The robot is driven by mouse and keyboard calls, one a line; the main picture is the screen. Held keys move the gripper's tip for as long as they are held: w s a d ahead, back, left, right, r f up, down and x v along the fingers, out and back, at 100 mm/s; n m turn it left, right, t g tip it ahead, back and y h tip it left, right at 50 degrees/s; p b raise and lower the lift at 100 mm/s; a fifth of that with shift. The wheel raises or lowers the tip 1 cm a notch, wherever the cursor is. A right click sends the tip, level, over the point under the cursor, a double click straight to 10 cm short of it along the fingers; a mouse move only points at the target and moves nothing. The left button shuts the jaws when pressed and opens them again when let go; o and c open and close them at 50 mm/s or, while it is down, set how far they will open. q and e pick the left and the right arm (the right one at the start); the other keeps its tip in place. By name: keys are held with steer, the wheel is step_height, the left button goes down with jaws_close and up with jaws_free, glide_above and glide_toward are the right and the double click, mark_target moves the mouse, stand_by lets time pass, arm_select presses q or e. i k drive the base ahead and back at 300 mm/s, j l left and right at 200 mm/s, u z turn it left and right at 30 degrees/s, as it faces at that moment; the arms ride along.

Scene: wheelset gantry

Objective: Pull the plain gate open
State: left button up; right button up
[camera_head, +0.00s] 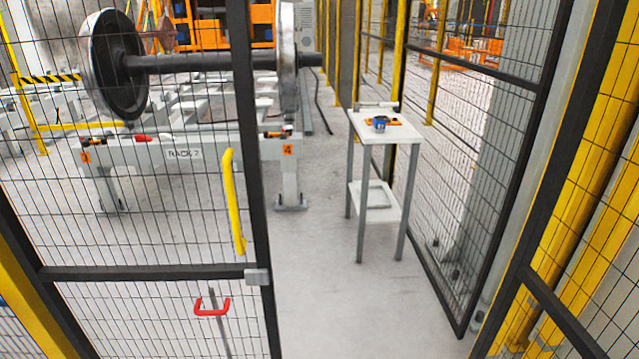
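A gate leaf of black frame and wire mesh (150,272) fills the left of the head view. It carries an upright yellow pull handle (233,200) near its right edge. A small grey latch block (257,276) sits on that edge, and a red handle (211,308) with a grey rod is low on the leaf. A second mesh leaf (480,80) stands at the right, angled away into the cell. I cannot tell from the picture which leaf is called plain. A clear gap shows between the two leaves. Neither of my grippers is in view.
Through the gap stands a small white table (390,131) with a blue and orange item on it. Behind the left leaf are a wheelset (115,62) and its white rack (200,154). Yellow posts and mesh fence (590,190) line the right. The grey floor (320,300) in the gap is bare.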

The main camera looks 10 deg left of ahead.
mark_target(43, 278)
steer(key=u, duration=1.4)
